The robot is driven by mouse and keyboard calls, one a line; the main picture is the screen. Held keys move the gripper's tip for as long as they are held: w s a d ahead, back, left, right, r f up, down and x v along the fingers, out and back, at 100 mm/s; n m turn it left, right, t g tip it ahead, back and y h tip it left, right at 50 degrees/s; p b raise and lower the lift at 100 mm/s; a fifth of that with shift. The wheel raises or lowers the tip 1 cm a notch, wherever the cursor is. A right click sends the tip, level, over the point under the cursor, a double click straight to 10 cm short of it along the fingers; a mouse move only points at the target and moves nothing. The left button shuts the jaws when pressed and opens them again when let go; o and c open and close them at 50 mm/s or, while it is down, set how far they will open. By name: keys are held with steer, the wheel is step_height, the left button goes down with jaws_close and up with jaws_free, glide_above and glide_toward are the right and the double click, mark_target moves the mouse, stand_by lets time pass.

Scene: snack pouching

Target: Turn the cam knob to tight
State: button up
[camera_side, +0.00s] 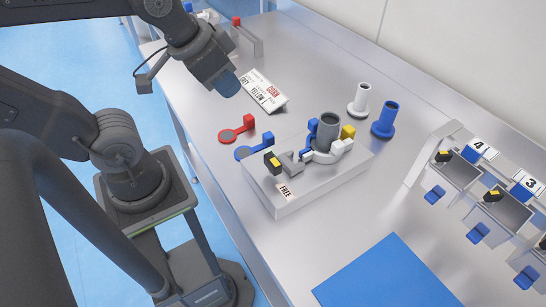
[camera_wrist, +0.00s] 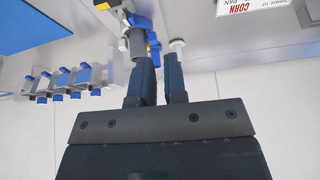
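A pale fixture block (camera_side: 318,191) stands on the bench with a small FREE label (camera_side: 286,192) on its front. The likely cam knob is a grey lever (camera_side: 291,165) with a black and yellow end (camera_side: 272,161), lying near that label. A grey cylinder (camera_side: 329,128) stands behind it, between blue and yellow parts; it also shows in the wrist view (camera_wrist: 137,43). My gripper (camera_side: 231,88) is above the bench, left of and away from the block. In the wrist view its two dark fingers (camera_wrist: 161,60) are narrowly apart, with nothing visible held between them.
A printed CORN card (camera_side: 263,93) lies behind the fixture. Red (camera_side: 233,131) and blue (camera_side: 253,148) handled pieces lie left of it. White (camera_side: 359,101) and blue (camera_side: 384,121) tubes stand behind. Numbered trays (camera_side: 459,170) are at right; a blue mat (camera_side: 387,276) lies in front.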

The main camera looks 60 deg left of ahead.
mark_target(273, 159)
steer(key=shift+o, duration=0.8)
steer(key=shift+w+d+m, duration=0.25)
steer(key=shift+d+m, duration=0.1)
steer(key=shift+m, duration=0.55)
steer(key=o, duration=0.5)
steer(key=w+d+m+g, duration=0.1)
steer(key=d+m, duration=0.1)
steer(key=m, duration=0.2)
steer(key=w+d+m+g, duration=0.1)
steer(key=d+m+g, duration=0.1)
steer(key=m, duration=0.2)
steer(key=w+d+m+g, duration=0.1)
steer(key=d+m, duration=0.1)
steer(key=m, duration=0.3)
steer(key=shift+w+f+g, duration=0.2)
steer(key=shift+f+g, duration=0.1)
steer(key=shift+f, duration=0.05)
steer(key=shift+c, duration=0.2)
steer(key=f+m, duration=0.1)
steer(key=f, duration=0.3)
steer(key=d+f+m, duration=0.1)
steer(key=f, duration=0.9)
steer(key=shift+w+d+f+m+g, duration=0.15)
steer(key=shift+w+m+g, duration=0.1)
steer(key=shift+m+g, duration=0.15)
steer(key=shift+c, duration=0.4)
jaws_close()
